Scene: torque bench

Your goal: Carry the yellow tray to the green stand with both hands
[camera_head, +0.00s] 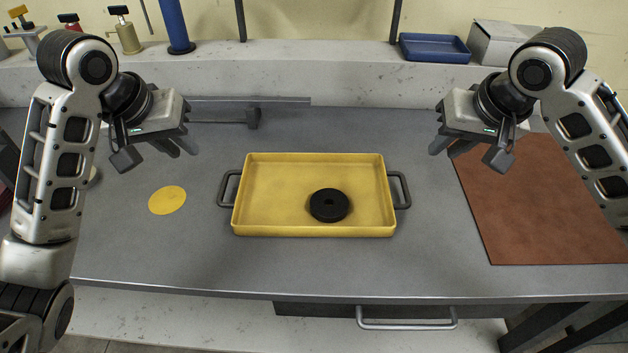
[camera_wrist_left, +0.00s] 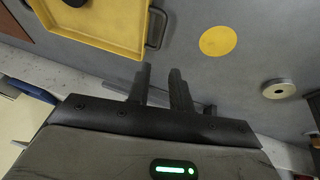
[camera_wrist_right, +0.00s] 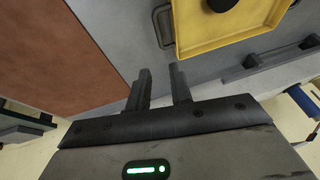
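The yellow tray (camera_head: 270,190) lies flat in the middle of the grey bench, with a dark handle at each short side. My left gripper (camera_head: 178,150) is open and empty, above the bench and apart from the left handle (camera_head: 226,188). My right gripper (camera_head: 449,148) is open and empty, above and to the right of the right handle (camera_head: 402,190). The tray also shows in the left wrist view (camera_wrist_left: 100,28) and the right wrist view (camera_wrist_right: 210,28). I see no green stand in these views.
A yellow disc (camera_head: 167,200) lies flat left of the tray. A brown mat (camera_head: 540,215) covers the right side of the bench. A blue tray (camera_head: 433,47) and a blue cylinder (camera_head: 174,25) are on the back ledge. A drawer handle (camera_head: 405,324) is below the front edge.

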